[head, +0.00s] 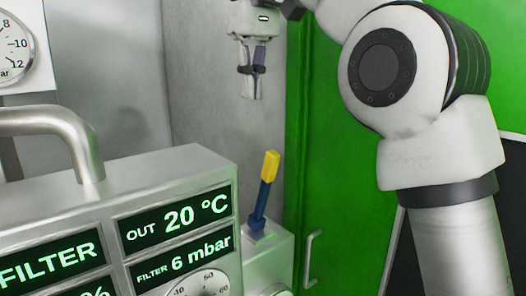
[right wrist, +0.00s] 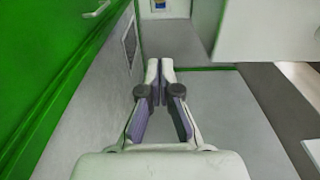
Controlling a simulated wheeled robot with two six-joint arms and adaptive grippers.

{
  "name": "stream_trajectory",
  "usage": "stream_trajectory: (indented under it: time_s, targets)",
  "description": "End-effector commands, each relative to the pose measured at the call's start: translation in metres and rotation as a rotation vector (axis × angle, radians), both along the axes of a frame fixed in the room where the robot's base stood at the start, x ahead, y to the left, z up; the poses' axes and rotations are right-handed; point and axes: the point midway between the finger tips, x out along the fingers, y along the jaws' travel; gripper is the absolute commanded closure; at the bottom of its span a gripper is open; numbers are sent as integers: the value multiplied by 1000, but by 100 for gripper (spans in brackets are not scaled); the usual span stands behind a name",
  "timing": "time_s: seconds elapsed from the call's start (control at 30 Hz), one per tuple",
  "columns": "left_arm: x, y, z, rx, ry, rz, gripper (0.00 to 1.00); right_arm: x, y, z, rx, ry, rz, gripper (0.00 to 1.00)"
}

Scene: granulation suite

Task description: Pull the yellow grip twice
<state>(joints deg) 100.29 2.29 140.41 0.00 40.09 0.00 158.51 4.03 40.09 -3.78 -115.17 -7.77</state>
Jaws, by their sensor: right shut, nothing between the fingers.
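The yellow grip (head: 271,167) is the top end of a dark blue lever (head: 260,205) in the head view. The lever stands nearly upright, leaning slightly right, on a grey housing (head: 272,254) behind the display cabinet. My right gripper (head: 251,97) is above the grip and a little to its left in the picture, pointing down, apart from it. Its fingers are shut and empty; they also show closed together in the right wrist view (right wrist: 160,65). The grip does not show in the right wrist view. My left gripper is in neither view.
A grey cabinet with green displays (head: 178,219) and a metal pipe handle (head: 50,120) fills the lower left. A pressure gauge (head: 14,50) is at the upper left. A green door (head: 335,130) with a handle (head: 311,258) stands right of the lever.

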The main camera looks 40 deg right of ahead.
Motion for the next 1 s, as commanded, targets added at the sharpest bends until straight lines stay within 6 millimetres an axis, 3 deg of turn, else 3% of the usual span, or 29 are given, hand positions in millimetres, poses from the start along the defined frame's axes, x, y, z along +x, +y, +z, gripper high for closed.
stream_trajectory:
  time_s: [0.03, 0.07, 0.4, 0.63, 1.0]
  targets:
    - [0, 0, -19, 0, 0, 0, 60, 1, 0, -20, 0, 1, 0, 100]
    - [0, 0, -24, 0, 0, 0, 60, 1, 0, -25, 0, 2, 0, 100]
    - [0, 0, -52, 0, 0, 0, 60, 4, 1, -93, 1, 3, 0, 100]
    - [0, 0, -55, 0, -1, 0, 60, -29, -2, -97, 1, 0, 0, 100]
    - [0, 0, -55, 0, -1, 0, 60, -33, -3, -98, 0, 0, 0, 100]
